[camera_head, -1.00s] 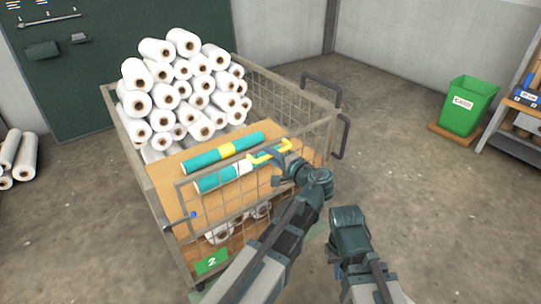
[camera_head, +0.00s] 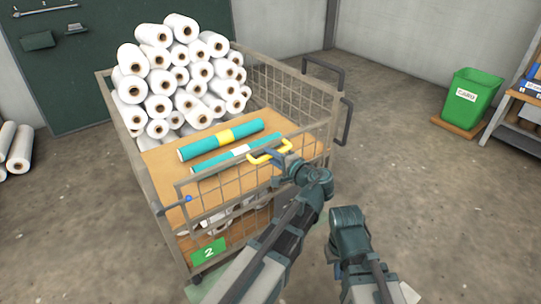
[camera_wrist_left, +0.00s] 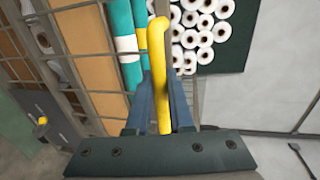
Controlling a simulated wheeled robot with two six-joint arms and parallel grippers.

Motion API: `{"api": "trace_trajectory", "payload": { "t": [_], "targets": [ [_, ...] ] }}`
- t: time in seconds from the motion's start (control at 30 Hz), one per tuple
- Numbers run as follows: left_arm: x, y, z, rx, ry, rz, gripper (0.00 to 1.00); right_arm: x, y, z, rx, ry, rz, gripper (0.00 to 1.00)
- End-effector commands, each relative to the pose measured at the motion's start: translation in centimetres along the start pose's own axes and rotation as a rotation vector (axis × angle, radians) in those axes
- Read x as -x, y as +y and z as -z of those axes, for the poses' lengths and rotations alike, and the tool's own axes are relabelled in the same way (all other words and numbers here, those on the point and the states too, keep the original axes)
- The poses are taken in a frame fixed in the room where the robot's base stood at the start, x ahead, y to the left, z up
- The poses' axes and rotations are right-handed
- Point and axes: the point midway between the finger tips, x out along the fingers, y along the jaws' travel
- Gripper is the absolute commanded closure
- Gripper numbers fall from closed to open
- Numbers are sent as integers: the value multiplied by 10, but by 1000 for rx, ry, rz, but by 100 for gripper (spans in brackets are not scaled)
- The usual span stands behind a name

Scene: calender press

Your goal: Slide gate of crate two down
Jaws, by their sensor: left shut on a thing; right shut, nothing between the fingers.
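Crate two is a wire-mesh cart (camera_head: 107,100) with a green number 2 tag (camera_head: 209,250) low on its front. Its gate (camera_head: 178,184) is a mesh panel on the front side, with a yellow handle (camera_head: 260,159) at its top. My left gripper (camera_head: 281,158) is shut on this handle. In the left wrist view the yellow handle (camera_wrist_left: 158,40) runs between the two fingers of my left gripper (camera_wrist_left: 160,85). My right gripper (camera_head: 337,268) hangs low to the right of the crate, shut and empty, its fingers mostly hidden by my arm.
Two teal rolls (camera_head: 205,143) lie on the crate's wooden shelf (camera_head: 165,167), before a pile of white rolls (camera_head: 160,105). A blue knob (camera_head: 188,198) is at the front left. A green bin (camera_head: 468,103) stands at the right. The floor between is clear.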

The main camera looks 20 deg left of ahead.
Motion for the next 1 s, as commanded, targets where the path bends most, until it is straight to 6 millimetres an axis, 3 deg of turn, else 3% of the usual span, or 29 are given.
{"api": "trace_trajectory", "payload": {
  "t": [0.03,0.1,0.3,0.5,0.7,1.0],
  "targets": [
    [-5,26,0,1,0,-2,100,-25,-2,1,-3,0,0,100],
    [-8,43,0,1,0,-2,100,-43,-4,2,-7,0,0,100],
    [-19,92,-1,1,0,-2,100,-93,-9,6,-13,2,0,100],
    [-26,129,-1,1,-1,-2,100,-130,-13,8,-13,5,0,100],
    [-29,143,-1,1,-1,-2,100,-144,-14,9,-13,5,0,100],
    [-29,142,-1,0,-1,-1,100,-144,-14,9,-13,4,0,100]
  ]
}}
